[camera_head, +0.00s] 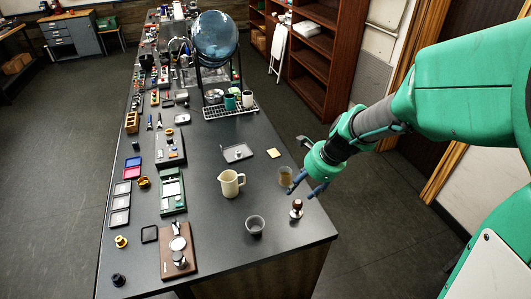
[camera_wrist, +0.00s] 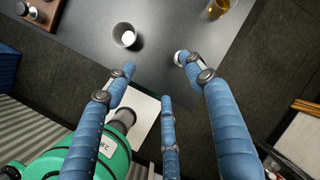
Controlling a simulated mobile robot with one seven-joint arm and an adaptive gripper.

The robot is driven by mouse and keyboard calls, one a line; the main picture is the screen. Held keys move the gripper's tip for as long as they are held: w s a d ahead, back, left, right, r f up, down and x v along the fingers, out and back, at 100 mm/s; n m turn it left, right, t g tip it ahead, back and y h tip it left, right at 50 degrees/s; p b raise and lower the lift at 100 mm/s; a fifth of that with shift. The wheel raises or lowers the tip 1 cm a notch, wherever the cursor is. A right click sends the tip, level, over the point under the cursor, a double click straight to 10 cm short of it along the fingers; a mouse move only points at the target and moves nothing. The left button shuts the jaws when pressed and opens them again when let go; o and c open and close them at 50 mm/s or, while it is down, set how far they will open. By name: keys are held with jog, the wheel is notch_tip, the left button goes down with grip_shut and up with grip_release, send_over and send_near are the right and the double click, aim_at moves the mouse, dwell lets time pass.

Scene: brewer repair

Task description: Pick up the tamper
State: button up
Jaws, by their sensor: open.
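The tamper (camera_head: 296,209), with a dark reddish handle, stands upright near the right front corner of the dark counter. My gripper (camera_head: 303,190) is open and empty just above and behind it in the head view. In the wrist view, my three blue fingers are spread apart (camera_wrist: 155,64). A small pale, shiny part, apparently the tamper (camera_wrist: 180,57), shows beside the right fingertip, and the rest is hidden by that finger. I cannot tell whether they touch.
A grey cup (camera_head: 255,225) stands left of the tamper, an amber glass (camera_head: 285,176) just behind it. A cream pitcher (camera_head: 231,183) is farther left. A brown board (camera_head: 168,258) with metal parts lies at the front left. The counter's right edge is close to the tamper.

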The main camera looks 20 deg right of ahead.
aim_at(300, 202)
jog(key=w+d+f+m+p, duration=0.1)
jog(key=w+d+f+m, duration=0.1)
jog(key=d+f+m, duration=0.4)
jog(key=shift+w+f+m, duration=0.25)
jog(key=shift+f+m, duration=0.3)
jog(key=shift+m, duration=0.05)
jog(key=shift+b+x, duration=1)
jog(key=shift+x, duration=3.3)
jog(key=shift+b+x, duration=0.9)
jog(key=shift+x, duration=1.7)
jog(key=shift+c, duration=0.2)
